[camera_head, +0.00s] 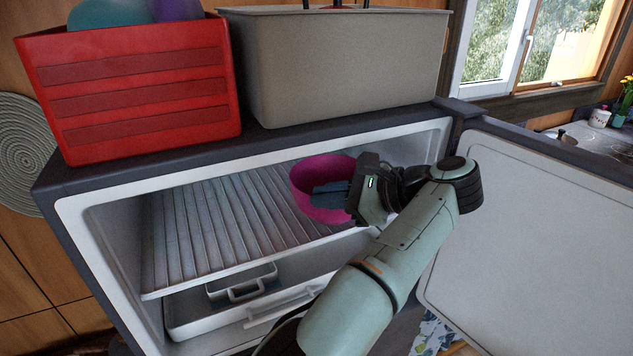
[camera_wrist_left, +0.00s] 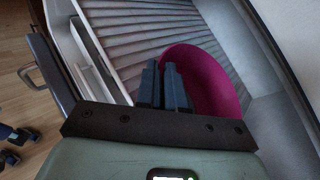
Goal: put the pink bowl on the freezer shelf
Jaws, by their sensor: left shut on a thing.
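The pink bowl (camera_head: 318,172) is inside the open freezer, at the right part of the slatted freezer shelf (camera_head: 220,215). My left gripper (camera_head: 330,195) is shut on the bowl's near wall, with the arm reaching in from the front. The left wrist view shows the bowl (camera_wrist_left: 207,75) beside the closed fingers (camera_wrist_left: 165,85), with the slatted shelf (camera_wrist_left: 135,30) beyond. I cannot tell whether the bowl's base touches the shelf.
The freezer door (camera_head: 540,245) stands open at the right. A drawer (camera_head: 240,305) lies below the shelf. A red crate (camera_head: 135,90) and a beige bin (camera_head: 345,70) stand on top of the freezer. The left part of the shelf is clear.

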